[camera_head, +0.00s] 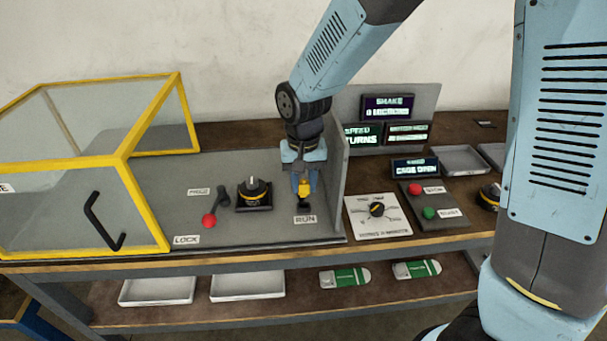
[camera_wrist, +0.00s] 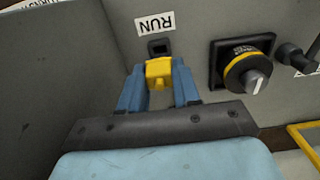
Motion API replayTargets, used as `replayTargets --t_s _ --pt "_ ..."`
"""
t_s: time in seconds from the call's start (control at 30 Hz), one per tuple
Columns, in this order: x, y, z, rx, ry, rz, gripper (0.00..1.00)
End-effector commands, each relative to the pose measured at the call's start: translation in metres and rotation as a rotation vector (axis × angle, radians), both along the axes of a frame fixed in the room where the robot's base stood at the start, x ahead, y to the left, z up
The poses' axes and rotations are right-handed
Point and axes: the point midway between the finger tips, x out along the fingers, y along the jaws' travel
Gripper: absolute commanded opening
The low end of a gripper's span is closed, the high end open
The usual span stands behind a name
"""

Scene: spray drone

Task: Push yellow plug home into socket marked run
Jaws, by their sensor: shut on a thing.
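The yellow plug (camera_head: 304,189) is between the fingers of my gripper (camera_head: 303,182), which is shut on it. In the wrist view the yellow plug (camera_wrist: 159,71) sits between the two blue fingertips of my gripper (camera_wrist: 159,84). The black socket (camera_head: 304,205) is just in front of the plug, beside the RUN label (camera_head: 305,219). In the wrist view the socket (camera_wrist: 158,47) still shows its dark opening, and the plug is close to it. I cannot tell whether they touch. The RUN label (camera_wrist: 155,23) reads upside down there.
A black and yellow rotary knob (camera_head: 254,192) and a red-tipped lever (camera_head: 213,214) stand left of the socket. An upright grey panel (camera_head: 338,175) rises close on the right. A yellow-framed clear cage (camera_head: 125,160) is at the left. A dial plate (camera_head: 377,216) lies right of the panel.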

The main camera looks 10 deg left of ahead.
Motion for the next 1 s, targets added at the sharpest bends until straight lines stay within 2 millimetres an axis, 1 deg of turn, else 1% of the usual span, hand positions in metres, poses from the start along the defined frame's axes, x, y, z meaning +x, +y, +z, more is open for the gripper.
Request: replayTargets --t_s 0.1,0.33,1.0 --pt "0.0 0.0 -0.009 0.0 0.0 0.0 0.0" --pt "0.0 0.0 -0.019 0.0 -0.001 0.0 0.0" --pt "0.0 0.0 -0.021 0.0 -0.001 0.0 0.0"
